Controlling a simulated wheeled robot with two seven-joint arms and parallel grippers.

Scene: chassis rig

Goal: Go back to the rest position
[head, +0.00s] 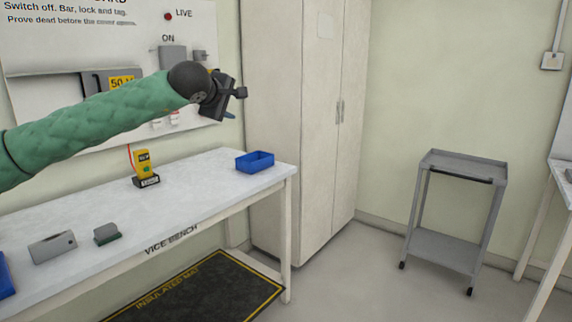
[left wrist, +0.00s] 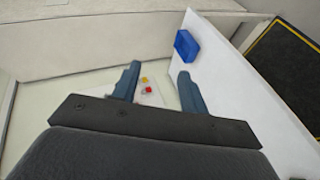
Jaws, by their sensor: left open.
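My left arm, in a green quilted sleeve, reaches in from the left of the head view. Its left gripper (head: 236,103) is held up in the air above the white bench, in front of the wall panel's right part. In the left wrist view the two blue-grey fingers of the left gripper (left wrist: 157,82) stand apart with nothing between them. Small yellow and red items show beyond them, away from the fingers. My right gripper is in neither view.
The vice bench (head: 210,185) carries a blue bin (head: 255,162), a yellow meter (head: 143,162) and two grey blocks. Behind are the wall panel (head: 60,45) and a tall cabinet (head: 300,130). A grey trolley (head: 462,162) stands right. Open floor lies between bench and trolley.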

